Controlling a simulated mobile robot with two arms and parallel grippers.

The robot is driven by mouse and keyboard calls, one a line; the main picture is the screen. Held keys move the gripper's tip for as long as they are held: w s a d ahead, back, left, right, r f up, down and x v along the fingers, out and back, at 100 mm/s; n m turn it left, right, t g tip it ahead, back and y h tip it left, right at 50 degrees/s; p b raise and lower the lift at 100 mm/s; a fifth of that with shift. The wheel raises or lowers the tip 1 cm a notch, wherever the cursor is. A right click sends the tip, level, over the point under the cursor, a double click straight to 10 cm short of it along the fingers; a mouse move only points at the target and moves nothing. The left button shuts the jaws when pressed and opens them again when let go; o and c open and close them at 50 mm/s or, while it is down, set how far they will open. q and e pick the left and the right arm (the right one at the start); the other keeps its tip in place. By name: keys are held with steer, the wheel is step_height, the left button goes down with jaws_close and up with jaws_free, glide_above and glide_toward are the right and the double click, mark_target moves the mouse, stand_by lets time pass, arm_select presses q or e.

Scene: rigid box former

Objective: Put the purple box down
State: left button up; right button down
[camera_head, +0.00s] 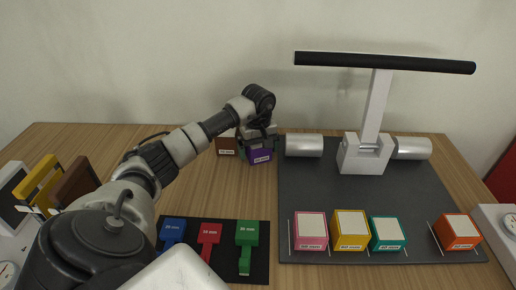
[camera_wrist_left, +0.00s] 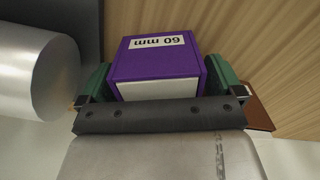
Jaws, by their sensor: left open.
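The purple box (camera_head: 261,156) is at the back of the wooden table, just left of the dark mat and beside the brown box (camera_head: 226,146). It seems to rest upright on the table. In the left wrist view the purple box (camera_wrist_left: 155,62) shows an upside-down "60 mm" label and a pale panel. My left gripper (camera_head: 258,137) is over it, with its green fingers (camera_wrist_left: 160,82) on either side of the box. The jaws are open; whether a finger still touches the box I cannot tell. My right gripper is not in view.
The dark mat (camera_head: 375,195) carries a press with a black bar (camera_head: 385,63) and silver cylinders (camera_head: 304,146). Pink (camera_head: 311,230), yellow (camera_head: 350,230), teal (camera_head: 388,234) and orange (camera_head: 457,232) boxes stand along its front. Blue, red and green tools lie on a black pad (camera_head: 190,265).

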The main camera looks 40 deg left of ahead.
arm_select(q)
step_height(320, 180, up, 12)
steer(key=shift+r+b, duration=0.15)
steer(key=shift+b, duration=0.3)
